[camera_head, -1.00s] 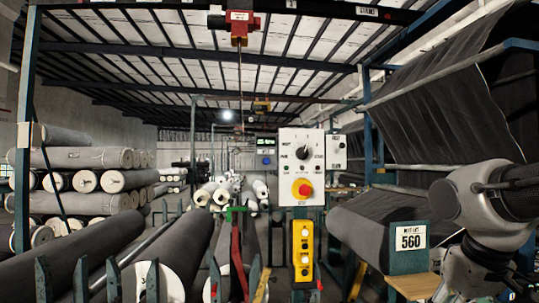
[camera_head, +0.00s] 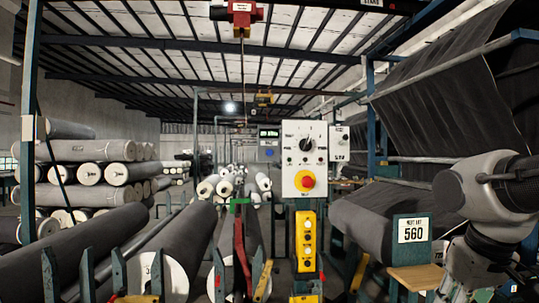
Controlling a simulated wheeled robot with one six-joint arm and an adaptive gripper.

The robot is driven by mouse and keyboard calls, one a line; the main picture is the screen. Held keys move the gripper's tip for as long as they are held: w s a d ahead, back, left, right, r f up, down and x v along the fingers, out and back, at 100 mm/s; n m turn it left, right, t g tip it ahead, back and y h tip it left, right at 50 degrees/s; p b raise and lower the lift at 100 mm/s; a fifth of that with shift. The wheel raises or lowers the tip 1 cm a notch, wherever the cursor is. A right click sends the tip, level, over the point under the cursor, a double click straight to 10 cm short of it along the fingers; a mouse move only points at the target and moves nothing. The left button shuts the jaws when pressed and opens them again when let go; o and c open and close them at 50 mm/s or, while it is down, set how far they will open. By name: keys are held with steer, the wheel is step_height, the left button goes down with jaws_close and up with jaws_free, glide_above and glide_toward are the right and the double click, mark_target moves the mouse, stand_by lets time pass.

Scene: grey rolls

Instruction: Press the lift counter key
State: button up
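A small dark box with a lit display (camera_head: 268,133) stands in the middle distance, just left of the white control box. A round blue button (camera_head: 268,152) sits below the display. It may be the lift counter with its key, but its lettering is too small to read. A card (camera_head: 413,230) reading "560" is fixed to a blue-green plate at the right; its upper line is hard to read. My grey arm (camera_head: 482,196) reaches in from the right edge, well apart from the display box. My gripper cannot be made out.
A white control box (camera_head: 304,137) with a black dial and red-and-yellow stop button stands ahead. A yellow button pendant (camera_head: 306,241) hangs below it. Large dark rolls (camera_head: 187,243) lie at the left front. A wooden shelf (camera_head: 416,275) is near my arm. A red hoist (camera_head: 240,14) hangs above.

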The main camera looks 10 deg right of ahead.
jaws_close()
stand_by(1.0)
